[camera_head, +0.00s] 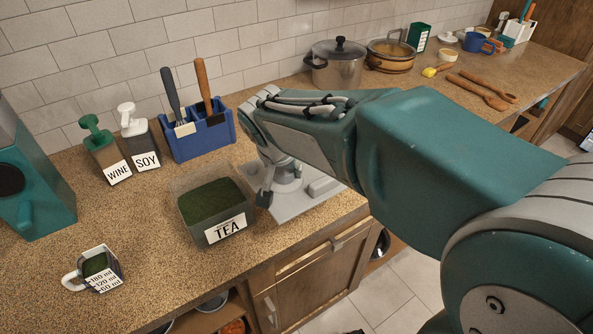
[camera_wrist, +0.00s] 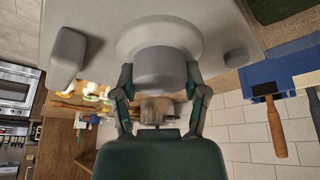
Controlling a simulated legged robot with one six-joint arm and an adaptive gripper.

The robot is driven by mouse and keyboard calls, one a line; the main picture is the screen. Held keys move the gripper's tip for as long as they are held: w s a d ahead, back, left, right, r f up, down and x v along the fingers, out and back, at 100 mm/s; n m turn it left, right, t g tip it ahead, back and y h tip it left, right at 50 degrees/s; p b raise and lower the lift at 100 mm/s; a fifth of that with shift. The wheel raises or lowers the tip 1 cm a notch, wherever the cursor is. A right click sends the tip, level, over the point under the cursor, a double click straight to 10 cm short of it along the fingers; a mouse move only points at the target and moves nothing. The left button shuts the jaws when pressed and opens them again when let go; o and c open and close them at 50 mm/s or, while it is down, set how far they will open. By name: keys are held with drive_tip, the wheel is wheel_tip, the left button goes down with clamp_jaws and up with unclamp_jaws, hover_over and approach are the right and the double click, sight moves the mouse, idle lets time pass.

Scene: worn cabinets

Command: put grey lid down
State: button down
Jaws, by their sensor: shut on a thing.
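The grey lid (camera_head: 292,207) is at the counter's front edge, right of the open TEA container (camera_head: 222,231). It looks roughly level; I cannot tell whether it touches the counter. My gripper (camera_head: 284,184) is above the lid, shut on its round knob. In the wrist view, my gripper (camera_wrist: 160,75) has a finger on each side of the knob, and the lid (camera_wrist: 100,25) fills the top of the picture. The TEA container holds dark green tea. My arm hides part of the lid and the counter behind it.
A blue utensil holder (camera_head: 203,140), WINE bottle (camera_head: 110,160) and SOY bottle (camera_head: 142,145) stand behind the container. A measuring cup (camera_head: 97,268) is at front left. A steel pot (camera_head: 336,65) stands farther back. The front-left counter is mostly clear.

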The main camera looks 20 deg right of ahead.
drive_tip(key=w+d, duration=0.1)
drive_tip(key=w+d+f, duration=0.1)
drive_tip(key=w, duration=0.1)
drive_tip(key=w+d+f, duration=0.1)
drive_tip(key=w, duration=0.1)
drive_tip(key=shift+w+d+f, duration=0.15)
drive_tip(key=shift+d+f, duration=0.1)
drive_tip(key=shift+d, duration=0.05)
drive_tip(key=w+f, duration=0.2)
drive_tip(key=f, duration=0.1)
drive_tip(key=w+f, duration=0.1)
drive_tip(key=shift+w+d+f, duration=0.3)
drive_tip(key=shift+w+f, duration=0.05)
drive_tip(key=shift+f, duration=0.05)
drive_tip(key=shift+w+a+f, duration=0.15)
drive_tip(key=shift+a, duration=0.1)
drive_tip(key=f, duration=0.3)
drive_tip(key=shift+w+d, duration=0.1)
drive_tip(key=shift+w, duration=0.1)
drive_tip(key=shift+d+f, duration=0.35)
drive_tip(key=shift+d, duration=0.05)
drive_tip(key=shift+c, duration=1.1)
unclamp_jaws()
drive_tip(key=shift+a, duration=0.15)
drive_tip(key=shift+o, duration=0.5)
drive_tip(key=shift+a, duration=0.3)
drive_tip(key=shift+d, duration=0.2)
